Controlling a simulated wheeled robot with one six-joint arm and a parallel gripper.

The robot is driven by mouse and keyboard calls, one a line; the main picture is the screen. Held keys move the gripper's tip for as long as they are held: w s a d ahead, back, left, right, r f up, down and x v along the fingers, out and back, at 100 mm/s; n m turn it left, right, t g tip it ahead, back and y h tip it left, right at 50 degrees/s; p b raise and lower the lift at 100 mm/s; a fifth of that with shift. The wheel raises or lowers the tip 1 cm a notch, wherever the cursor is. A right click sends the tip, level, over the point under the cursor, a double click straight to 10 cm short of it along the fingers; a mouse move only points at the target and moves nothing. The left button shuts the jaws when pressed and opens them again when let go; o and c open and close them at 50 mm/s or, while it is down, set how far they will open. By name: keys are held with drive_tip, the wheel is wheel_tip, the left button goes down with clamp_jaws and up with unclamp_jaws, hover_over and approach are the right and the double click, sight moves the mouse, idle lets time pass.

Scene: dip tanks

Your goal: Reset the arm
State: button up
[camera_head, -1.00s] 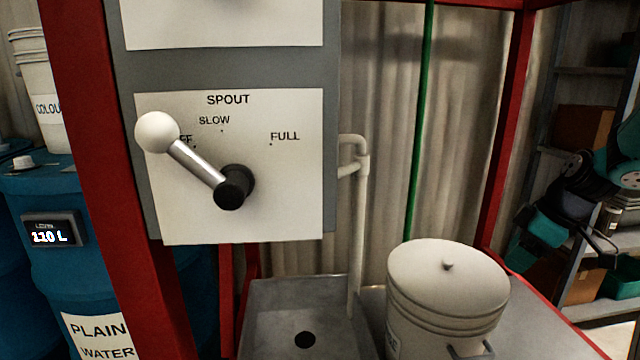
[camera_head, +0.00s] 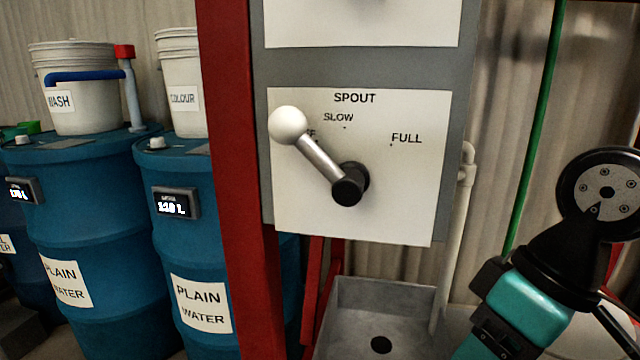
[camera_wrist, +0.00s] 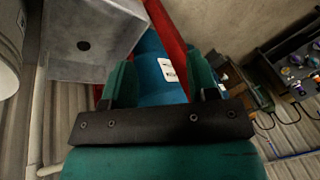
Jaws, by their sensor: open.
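My gripper (camera_wrist: 160,85) shows in the wrist view with its two green fingers apart and nothing between them. Beyond the fingers are a red frame post (camera_wrist: 170,35) and a blue drum (camera_wrist: 155,75). In the head view, part of my teal and black arm (camera_head: 535,300) is at the right, and the fingers are not visible there. The spout lever (camera_head: 320,160), with its white ball knob, points up and left toward the OFF mark, which the knob partly covers. My arm is to the right of the lever and apart from it.
Blue PLAIN WATER drums (camera_head: 185,250) stand at the left, with a WASH bucket (camera_head: 75,115) and a COLOUR bucket (camera_head: 185,110) on top. A grey sink (camera_head: 350,300) sits below the panel. A red post (camera_head: 235,180) stands left of the panel. A cluttered rack (camera_wrist: 290,60) is at the wrist view's right.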

wheel_tip(320, 180, up, 14)
drive_tip(key=s+a+p, duration=0.1)
drive_tip(key=s+p, duration=0.2)
drive_tip(key=p, duration=1.1)
drive_tip(key=shift+a+r, duration=0.25)
drive_tip(key=shift+a, duration=0.1)
